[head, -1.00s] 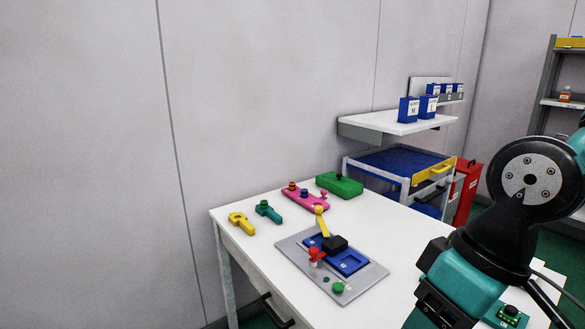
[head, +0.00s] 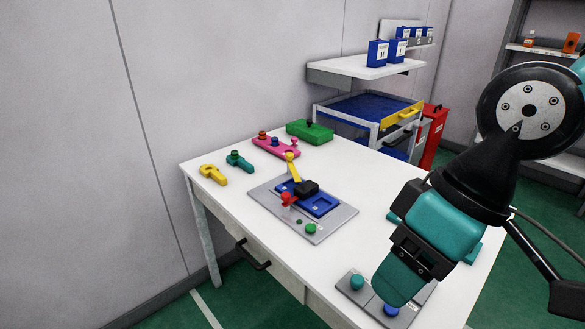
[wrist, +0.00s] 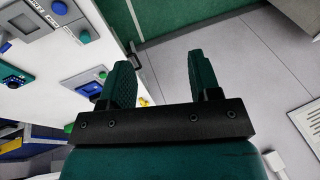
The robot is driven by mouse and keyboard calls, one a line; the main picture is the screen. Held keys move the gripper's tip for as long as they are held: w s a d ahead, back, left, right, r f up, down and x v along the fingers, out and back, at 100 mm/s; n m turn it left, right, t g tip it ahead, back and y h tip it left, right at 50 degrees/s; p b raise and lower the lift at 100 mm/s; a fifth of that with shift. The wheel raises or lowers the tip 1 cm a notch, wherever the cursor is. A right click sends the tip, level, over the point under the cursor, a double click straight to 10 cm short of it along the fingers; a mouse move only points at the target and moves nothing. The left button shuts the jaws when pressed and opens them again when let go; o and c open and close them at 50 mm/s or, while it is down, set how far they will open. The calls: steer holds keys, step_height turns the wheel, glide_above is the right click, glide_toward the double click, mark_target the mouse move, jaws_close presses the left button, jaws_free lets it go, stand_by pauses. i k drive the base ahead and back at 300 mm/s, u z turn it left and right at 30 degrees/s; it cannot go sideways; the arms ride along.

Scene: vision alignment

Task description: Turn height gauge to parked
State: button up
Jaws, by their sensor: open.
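On the white table, a grey plate (head: 335,221) bears a blue fixture (head: 321,205) with a black block (head: 306,188). A yellow lever (head: 294,168) with a round knob leans up beside the block, and a red clamp-like part (head: 288,199) stands at the front. No label tells me which part is the height gauge. My gripper (wrist: 162,75) is open and empty in the wrist view, its two green fingers apart over the floor past the table's edge. In the head view my arm hangs at the right, well apart from the plate, and its fingers are not clear there.
A yellow part (head: 212,174), a teal part (head: 239,161), a pink block (head: 276,147) and a green box (head: 309,132) line the table's back. A grey button panel (head: 352,295) is at the near edge. A blue tray rack (head: 368,108) stands behind. The table's left front is clear.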

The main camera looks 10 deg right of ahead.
mark_target(290, 156)
steer(key=k, duration=0.65)
steer(key=u, duration=0.65)
steer(key=i, duration=0.6)
steer(key=u, duration=0.8)
steer(key=i, duration=1.35)
steer(key=z, duration=1.05)
steer(key=i, duration=0.3)
steer(key=z, duration=0.2)
